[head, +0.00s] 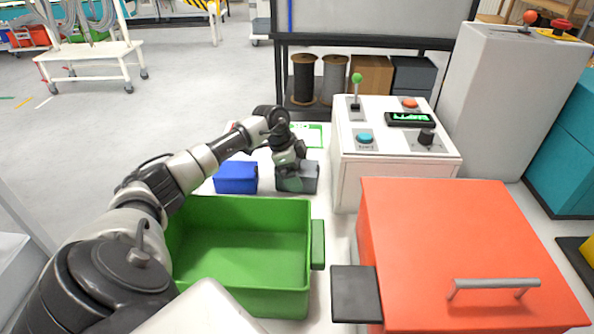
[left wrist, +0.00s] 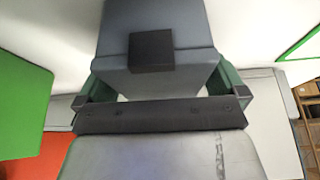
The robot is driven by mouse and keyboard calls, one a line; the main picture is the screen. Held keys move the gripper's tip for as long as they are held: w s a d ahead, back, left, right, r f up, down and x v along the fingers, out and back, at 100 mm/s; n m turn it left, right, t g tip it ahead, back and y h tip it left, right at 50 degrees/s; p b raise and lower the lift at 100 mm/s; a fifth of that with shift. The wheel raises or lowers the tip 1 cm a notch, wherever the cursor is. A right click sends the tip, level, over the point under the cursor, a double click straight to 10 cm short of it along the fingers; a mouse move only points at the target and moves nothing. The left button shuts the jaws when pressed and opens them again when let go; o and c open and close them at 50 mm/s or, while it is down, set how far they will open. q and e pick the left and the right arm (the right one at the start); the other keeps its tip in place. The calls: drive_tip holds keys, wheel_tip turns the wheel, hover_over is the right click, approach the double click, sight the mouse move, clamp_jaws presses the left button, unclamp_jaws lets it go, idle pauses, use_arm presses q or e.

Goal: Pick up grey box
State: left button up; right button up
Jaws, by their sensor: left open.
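The grey box (head: 311,181) stands on the pale surface beyond the green bin, to the right of a blue box. My left gripper (head: 290,179) reaches down at it and partly hides its left side. In the left wrist view, the grey box (left wrist: 190,28) has a dark block on its near face. The green fingers of my left gripper (left wrist: 166,76) are open, one on each side of the box's near end. I cannot tell whether they touch it. My right gripper is not in view.
The blue box (head: 236,177) stands close to the left. The empty green bin (head: 250,298) and a red lidded box (head: 450,230) are nearer. A white control console (head: 345,165) stands right of the grey box. Spools and boxes fill a low shelf behind.

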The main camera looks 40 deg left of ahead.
use_arm(q)
drive_tip(key=c, duration=1)
